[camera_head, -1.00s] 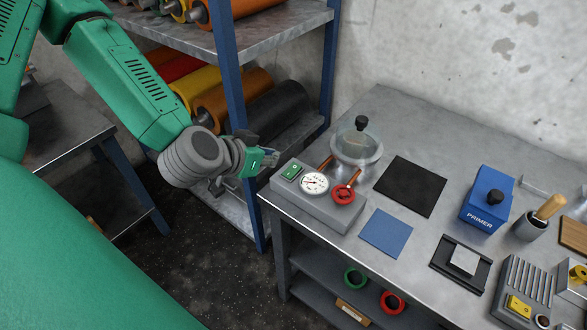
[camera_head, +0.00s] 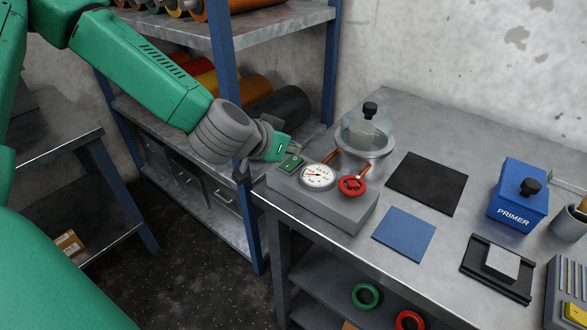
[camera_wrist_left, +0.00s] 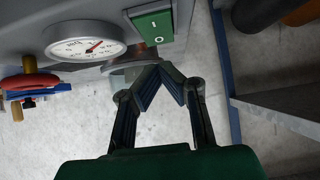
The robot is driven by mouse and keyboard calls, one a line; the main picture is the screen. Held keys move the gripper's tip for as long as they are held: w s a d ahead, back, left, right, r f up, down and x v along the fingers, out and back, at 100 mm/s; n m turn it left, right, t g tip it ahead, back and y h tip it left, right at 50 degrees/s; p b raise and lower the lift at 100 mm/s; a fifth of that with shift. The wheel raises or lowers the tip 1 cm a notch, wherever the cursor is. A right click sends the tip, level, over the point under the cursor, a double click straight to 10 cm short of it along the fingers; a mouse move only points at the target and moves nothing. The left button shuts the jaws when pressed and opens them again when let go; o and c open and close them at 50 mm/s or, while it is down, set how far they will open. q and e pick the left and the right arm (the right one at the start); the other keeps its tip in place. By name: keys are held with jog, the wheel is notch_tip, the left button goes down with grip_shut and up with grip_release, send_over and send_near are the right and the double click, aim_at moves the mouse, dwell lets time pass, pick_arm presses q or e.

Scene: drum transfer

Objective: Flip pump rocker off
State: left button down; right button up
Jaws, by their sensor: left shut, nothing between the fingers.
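The pump rocker (camera_head: 291,163) is a green switch on the left end of the grey pump box (camera_head: 335,207), at the table's near left corner. In the left wrist view the rocker (camera_wrist_left: 152,25) shows a white bar and a white circle, the circle end nearer my fingers. Which end is pressed in, I cannot tell. My left gripper (camera_head: 298,150) is beside the rocker in the head view, its fingertips partly hidden. In the wrist view the left gripper's fingertips (camera_wrist_left: 163,66) meet, empty, just short of the circle end; contact is unclear. My right gripper is out of view.
A round gauge (camera_head: 317,176) and a red valve wheel (camera_head: 352,186) sit beside the rocker on the box. A glass dome (camera_head: 368,133) stands behind. A blue-posted shelf (camera_head: 226,80) is close to my left arm. A black mat (camera_head: 427,183) lies to the right.

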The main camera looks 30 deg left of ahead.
aim_at(294, 162)
pick_arm(q)
jog(key=shift+w+f+b, duration=0.1)
jog(key=shift+f+b, duration=0.9)
jog(key=shift+f, duration=0.25)
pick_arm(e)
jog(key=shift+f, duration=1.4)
pick_arm(q)
jog(key=shift+p, duration=0.3)
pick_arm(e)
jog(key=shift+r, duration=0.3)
pick_arm(q)
jog(key=shift+s+f, duration=0.15)
jog(key=shift+s, duration=0.7)
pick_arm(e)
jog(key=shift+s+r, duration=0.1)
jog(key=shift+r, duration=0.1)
pick_arm(q)
jog(key=shift+p, duration=0.35)
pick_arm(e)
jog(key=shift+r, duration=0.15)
